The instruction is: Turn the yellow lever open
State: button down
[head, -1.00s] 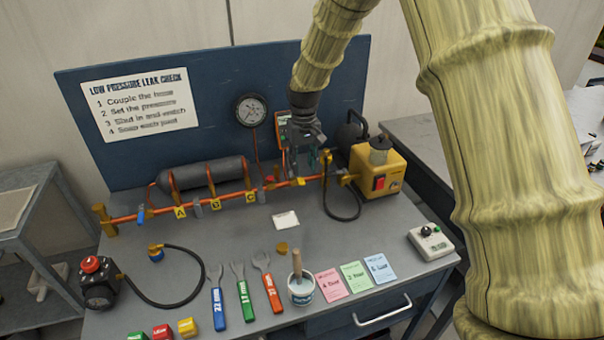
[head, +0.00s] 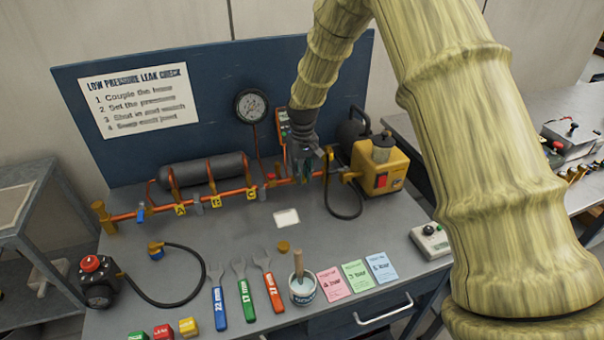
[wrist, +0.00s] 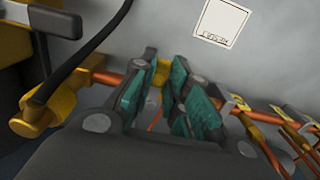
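A small yellow piece (wrist: 162,73), which looks like the yellow lever, shows in the wrist view on the copper pipe, between and just beyond my fingertips. My gripper (wrist: 164,68) has its teal-padded fingers apart on either side of it; I cannot tell whether they touch it. In the head view my gripper (head: 308,178) is down at the right part of the copper pipe (head: 232,194), left of the yellow pump. There it hides most of the lever, so its angle is unclear.
The yellow pump (head: 380,168) with its black hose stands close on the right. A gauge (head: 251,105) and an orange meter (head: 283,122) are on the blue board behind. A grey cylinder (head: 205,170) lies left. Wrenches, a pot (head: 302,290) and cards fill the bench front.

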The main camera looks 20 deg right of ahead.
jog(key=shift+a+r, duration=0.1)
jog(key=shift+r, duration=0.1)
dwell(0.3)
jog(key=shift+a+m+p, duration=0.35)
jog(key=shift+m+p, duration=0.2)
jog(key=shift+m, duration=0.55)
jog(key=shift+w+a+m+p, duration=0.65)
jog(key=shift+m, duration=1.8)
jog(key=shift+w+a+m+p, duration=0.6)
jog(key=shift+w+m, duration=0.1)
jog(key=shift+m, duration=1.7)
jog(key=shift+w+a+m+p, duration=0.65)
jog(key=shift+m, duration=1.8)
jog(key=shift+r, duration=0.1)
jog(key=c, duration=1.4)
grip_release()
jog(key=shift+c, duration=0.2)
jog(key=shift+o, duration=0.3)
